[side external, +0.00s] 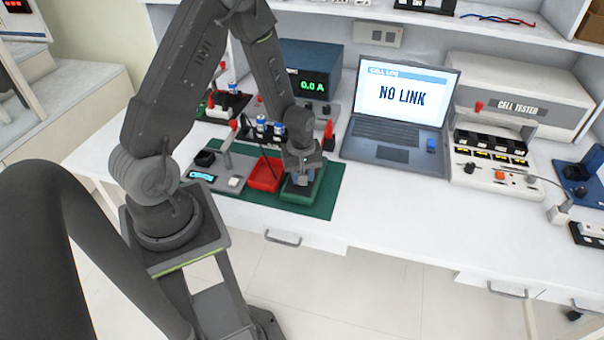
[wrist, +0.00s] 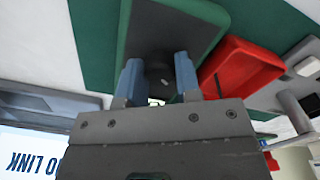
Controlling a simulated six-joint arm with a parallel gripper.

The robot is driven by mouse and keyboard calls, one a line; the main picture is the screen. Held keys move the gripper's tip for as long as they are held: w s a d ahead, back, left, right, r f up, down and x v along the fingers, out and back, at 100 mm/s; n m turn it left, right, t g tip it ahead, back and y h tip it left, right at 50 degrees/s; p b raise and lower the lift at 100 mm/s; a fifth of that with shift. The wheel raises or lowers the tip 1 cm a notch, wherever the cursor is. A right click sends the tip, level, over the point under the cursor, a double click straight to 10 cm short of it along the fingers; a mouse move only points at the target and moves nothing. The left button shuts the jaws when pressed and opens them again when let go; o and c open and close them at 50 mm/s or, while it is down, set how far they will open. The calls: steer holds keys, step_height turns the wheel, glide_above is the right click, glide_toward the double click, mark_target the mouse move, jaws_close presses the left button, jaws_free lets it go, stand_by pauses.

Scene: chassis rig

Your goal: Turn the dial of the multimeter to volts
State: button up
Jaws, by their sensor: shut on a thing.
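The multimeter (side external: 300,192), a green-edged case with a dark grey face, lies on a dark green mat (side external: 327,197). It also shows in the wrist view (wrist: 128,38). My gripper (side external: 301,178) points down over it. In the wrist view, the blue-grey fingers of my gripper (wrist: 158,75) stand on either side of the dark dial (wrist: 158,68), shut on it. A small pale mark shows on or beside the dial. A sliver of what looks like a lit display (wrist: 156,101) shows below. The dial's markings and setting cannot be read.
A red tray (side external: 264,174) lies close beside the multimeter. Small parts and a grey fixture (side external: 228,182) stand to its left. A power supply reading 0.0 A (side external: 308,85) is behind. A laptop showing NO LINK (side external: 402,108) and a cell tester (side external: 517,105) stand to the right.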

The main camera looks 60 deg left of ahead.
steer(key=m, duration=0.6)
steer(key=shift+m, duration=0.4)
stand_by(0.3)
steer(key=o, duration=0.9)
step_height(320, 180, up, 14)
steer(key=shift+s+a+f, duration=0.1)
